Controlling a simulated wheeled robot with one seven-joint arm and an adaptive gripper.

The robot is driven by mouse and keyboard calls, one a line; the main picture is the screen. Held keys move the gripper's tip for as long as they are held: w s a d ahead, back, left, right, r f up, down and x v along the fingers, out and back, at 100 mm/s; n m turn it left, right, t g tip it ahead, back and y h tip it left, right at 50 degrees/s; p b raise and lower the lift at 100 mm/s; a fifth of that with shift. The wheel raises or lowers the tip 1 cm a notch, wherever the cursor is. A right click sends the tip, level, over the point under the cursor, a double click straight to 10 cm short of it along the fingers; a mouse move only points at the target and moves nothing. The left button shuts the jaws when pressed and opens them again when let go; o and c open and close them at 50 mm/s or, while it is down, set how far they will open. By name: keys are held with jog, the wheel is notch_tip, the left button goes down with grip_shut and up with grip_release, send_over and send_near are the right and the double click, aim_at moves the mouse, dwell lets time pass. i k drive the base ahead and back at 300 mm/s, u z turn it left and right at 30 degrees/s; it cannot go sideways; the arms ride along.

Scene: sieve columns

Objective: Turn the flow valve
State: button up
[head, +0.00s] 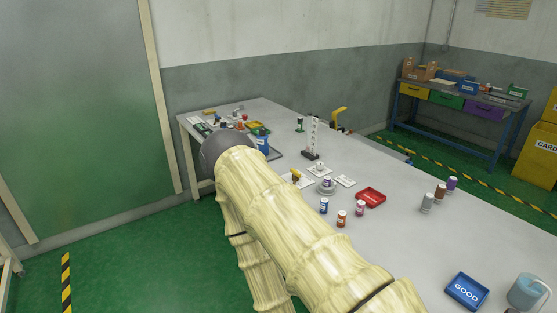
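No part is clearly identifiable as the flow valve at this size. A small yellow-topped fitting (296,176) sits on a white plate mid-table, partly behind my arm. Beside it is a white plate with a small raised part (319,170). A yellow bent piece (339,114) stands at the table's back edge. My arm, with pale bamboo-like links and a dark round joint, crosses the middle of the view in front of the table's left part. My gripper is not visible.
The long grey table (400,235) holds a white upright column (314,135), a red tray (370,197), several small jars, a blue GOOD tray (467,291) and a blue-grey jug (527,290). A workbench (455,97) with coloured drawers stands behind. Green floor is open at left.

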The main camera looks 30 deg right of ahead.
aim_at(295, 173)
jog(key=i, duration=1.7)
jog(key=z, duration=0.2)
jog(key=k, duration=0.7)
jog(key=z, duration=0.5)
jog(key=i, duration=0.1)
